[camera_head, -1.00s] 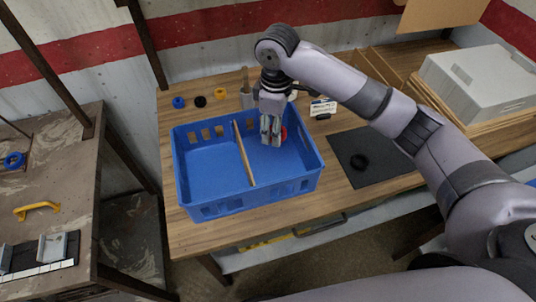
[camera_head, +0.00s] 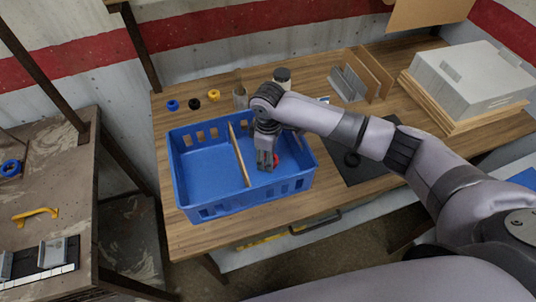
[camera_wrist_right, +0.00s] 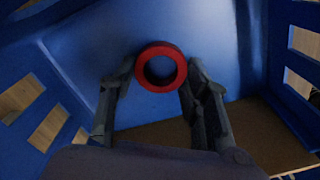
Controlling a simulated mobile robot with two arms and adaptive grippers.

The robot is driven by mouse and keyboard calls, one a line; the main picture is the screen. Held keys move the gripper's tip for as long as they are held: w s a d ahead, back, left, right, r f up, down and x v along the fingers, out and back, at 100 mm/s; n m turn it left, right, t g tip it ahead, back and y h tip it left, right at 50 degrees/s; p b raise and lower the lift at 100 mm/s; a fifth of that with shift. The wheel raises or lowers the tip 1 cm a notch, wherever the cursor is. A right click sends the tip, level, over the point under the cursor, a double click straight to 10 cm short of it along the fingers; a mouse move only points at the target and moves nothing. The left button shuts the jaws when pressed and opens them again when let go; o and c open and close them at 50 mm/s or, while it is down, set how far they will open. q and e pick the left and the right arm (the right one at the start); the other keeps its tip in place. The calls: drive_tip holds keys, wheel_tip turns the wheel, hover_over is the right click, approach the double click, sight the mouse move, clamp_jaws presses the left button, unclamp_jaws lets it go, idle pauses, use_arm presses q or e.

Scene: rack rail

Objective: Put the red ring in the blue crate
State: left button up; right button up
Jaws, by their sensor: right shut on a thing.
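The blue crate (camera_head: 236,202) stands on the wooden table, split in two by a thin wooden divider (camera_head: 239,155). My right gripper (camera_head: 267,166) reaches down into the crate's right compartment, close to the divider. It is shut on the red ring (camera_head: 276,161), of which only a small part shows in the head view. In the right wrist view the red ring (camera_wrist_right: 142,72) sits between the fingertips (camera_wrist_right: 161,76), with blue crate surface behind it. I cannot tell whether the ring touches the crate floor. My left gripper is not in view.
Blue (camera_head: 173,105), black (camera_head: 194,104) and yellow (camera_head: 214,96) rings lie behind the crate. A dark-lidded jar (camera_head: 282,78) stands behind my wrist.

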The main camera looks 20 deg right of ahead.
drive_tip(key=shift+f, duration=0.15)
drive_tip(key=o, duration=1.1)
drive_tip(key=shift+o, duration=0.2)
wheel_tip(320, 180, up, 12)
drive_tip(key=b, duration=0.1)
drive_tip(key=shift+r+b, duration=0.25)
drive_tip(key=shift+b, duration=0.05)
